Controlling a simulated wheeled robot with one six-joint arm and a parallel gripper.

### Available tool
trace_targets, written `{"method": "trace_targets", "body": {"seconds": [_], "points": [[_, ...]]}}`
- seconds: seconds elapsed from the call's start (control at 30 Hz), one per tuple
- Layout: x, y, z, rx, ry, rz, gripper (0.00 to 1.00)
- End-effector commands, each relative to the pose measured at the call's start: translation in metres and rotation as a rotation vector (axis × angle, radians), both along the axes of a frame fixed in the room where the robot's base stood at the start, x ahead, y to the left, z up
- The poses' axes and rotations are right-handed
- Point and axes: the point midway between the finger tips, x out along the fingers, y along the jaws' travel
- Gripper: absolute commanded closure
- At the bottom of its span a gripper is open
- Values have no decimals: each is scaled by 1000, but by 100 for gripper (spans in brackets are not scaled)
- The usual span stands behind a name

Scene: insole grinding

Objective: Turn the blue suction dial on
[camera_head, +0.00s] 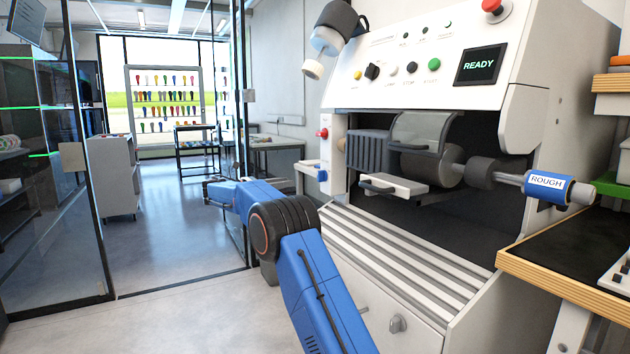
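A small blue knob (322,175) sits low on the white upright panel (333,155) at the left side of the grinding machine. It looks like the blue suction dial; its label and setting are too small to read. A red knob (322,133) sits above it on the same panel. My blue arm rises from the bottom of the picture, bends at a dark elbow and reaches left. My gripper (211,187) is at the far end of the arm, left of the blue knob and apart from it. It is small and partly hidden, so its fingers are unclear.
The machine's control panel (450,45) has several buttons and a display (480,66) reading READY. A blue roller marked ROUGH (547,187) sticks out right, above a wooden-edged bench (540,285). Glass door frames stand left, with open floor (180,250) between.

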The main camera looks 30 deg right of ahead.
Motion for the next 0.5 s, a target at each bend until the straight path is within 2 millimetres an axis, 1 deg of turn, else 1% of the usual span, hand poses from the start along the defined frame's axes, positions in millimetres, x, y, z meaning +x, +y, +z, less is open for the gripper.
{"method": "trace_targets", "body": {"seconds": [0.03, 0.1, 0.5], "points": [[0, -10, 0, 0, 0, -2, 66], [0, -23, 0, 0, 0, -2, 66], [2, -93, 1, 0, -2, -2, 66]]}}
